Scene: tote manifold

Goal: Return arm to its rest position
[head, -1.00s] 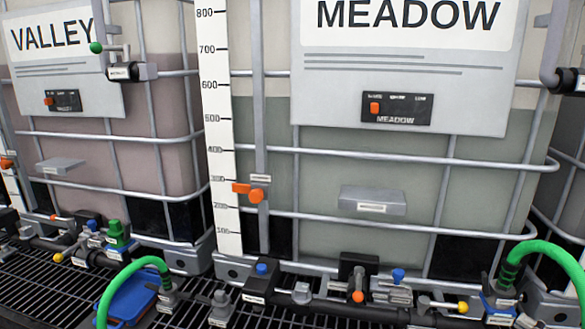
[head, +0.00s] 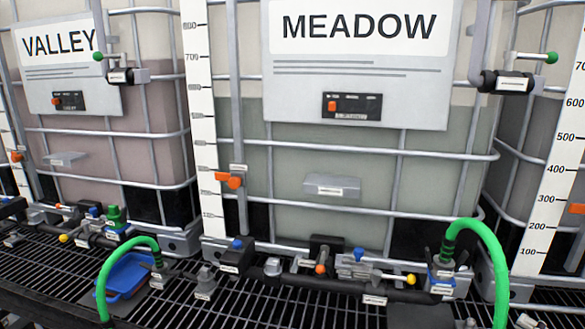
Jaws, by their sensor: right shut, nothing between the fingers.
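Neither of my grippers, nor any arm link I can make out, shows in the head view. The MEADOW tote (head: 300,215) stands in the middle, caged in grey bars, with pale green liquid behind them. The VALLEY tote (head: 115,165) stands to its left with pinkish liquid. A white level scale (head: 203,130) with an orange marker (head: 230,180) beside it runs up the left side of the MEADOW tote.
A pipe manifold (head: 340,287) with coloured valve handles runs along the black grating (head: 280,312). Green hoses rise at left (head: 108,268) and right (head: 490,245). A blue tray (head: 125,275) lies by the left hose. Another tote and scale (head: 552,175) stand at right.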

